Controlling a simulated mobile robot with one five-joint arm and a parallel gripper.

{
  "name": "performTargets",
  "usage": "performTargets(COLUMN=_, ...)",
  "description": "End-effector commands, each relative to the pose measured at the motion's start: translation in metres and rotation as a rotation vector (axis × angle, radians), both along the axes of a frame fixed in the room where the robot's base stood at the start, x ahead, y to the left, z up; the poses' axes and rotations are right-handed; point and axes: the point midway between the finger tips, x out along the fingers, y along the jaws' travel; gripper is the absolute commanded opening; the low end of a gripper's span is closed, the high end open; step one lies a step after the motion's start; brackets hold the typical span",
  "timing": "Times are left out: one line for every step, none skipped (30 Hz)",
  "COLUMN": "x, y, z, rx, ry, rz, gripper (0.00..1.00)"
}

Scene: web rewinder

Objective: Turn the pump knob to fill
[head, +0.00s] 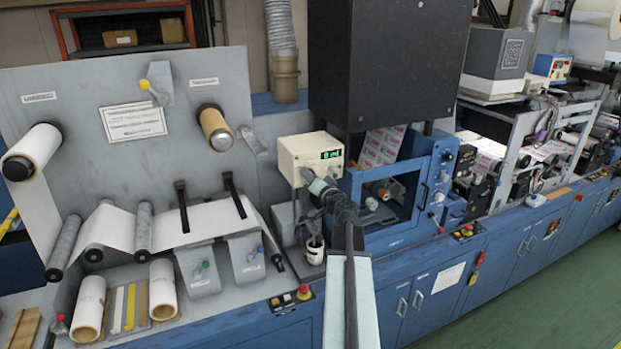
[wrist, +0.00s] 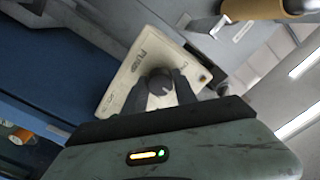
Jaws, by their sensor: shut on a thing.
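The pump unit is a cream box (head: 300,153) with a lit green display (head: 332,154) on its front, standing at the middle of the machine in the head view. In the wrist view the box (wrist: 124,82) appears tilted, with printed lettering on its face. A dark round knob (wrist: 160,82) sticks out of that face. My gripper (wrist: 161,91) is shut on the knob, one finger on each side of it. In the head view my gripper (head: 310,178) reaches the lower front of the box and hides the knob. The knob's setting cannot be read.
A blue-framed open compartment (head: 385,208) stands right of the box, close to my arm. A large black cabinet (head: 375,65) hangs above it. White rolls (head: 35,150) and a paper web are on the left. A red-topped button (head: 303,292) sits on the front ledge.

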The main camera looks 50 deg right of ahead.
Motion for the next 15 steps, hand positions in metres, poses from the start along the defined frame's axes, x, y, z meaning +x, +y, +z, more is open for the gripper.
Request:
performTargets(x=0.0014, y=-0.0002, z=0.0013, rx=0.022, ry=-0.011, rz=0.001, gripper=0.0)
performTargets(x=0.0015, y=-0.0003, z=0.0014, rx=0.037, ry=-0.017, rz=0.001, gripper=0.0)
performTargets(x=0.0016, y=-0.0004, z=0.0014, rx=0.06, ry=-0.026, rz=0.001, gripper=0.0)
performTargets(x=0.0016, y=-0.0004, z=0.0015, rx=0.078, ry=-0.034, rz=0.001, gripper=0.0)
performTargets(x=0.0017, y=-0.0004, z=0.0015, rx=0.098, ry=-0.041, rz=0.001, gripper=0.0)
performTargets(x=0.0016, y=-0.0005, z=0.0016, rx=0.126, ry=-0.053, rz=0.001, gripper=0.0)
performTargets(x=0.0016, y=-0.0005, z=0.0016, rx=0.149, ry=-0.062, rz=0.001, gripper=0.0)
performTargets(x=0.0016, y=-0.0005, z=0.0017, rx=0.173, ry=-0.072, rz=0.002, gripper=0.0)
performTargets(x=0.0016, y=-0.0005, z=0.0017, rx=0.204, ry=-0.085, rz=0.002, gripper=0.0)
performTargets(x=0.0016, y=-0.0005, z=0.0017, rx=0.229, ry=-0.095, rz=0.001, gripper=0.0)
performTargets(x=0.0016, y=-0.0005, z=0.0018, rx=0.253, ry=-0.104, rz=0.001, gripper=0.0)
performTargets(x=0.0016, y=-0.0006, z=0.0018, rx=0.287, ry=-0.118, rz=0.001, gripper=0.0)
performTargets(x=0.0016, y=-0.0006, z=0.0018, rx=0.311, ry=-0.128, rz=0.001, gripper=0.0)
performTargets(x=0.0016, y=-0.0005, z=0.0018, rx=0.334, ry=-0.137, rz=0.001, gripper=0.0)
performTargets(x=0.0016, y=-0.0007, z=0.0018, rx=0.366, ry=-0.15, rz=0.001, gripper=0.0)
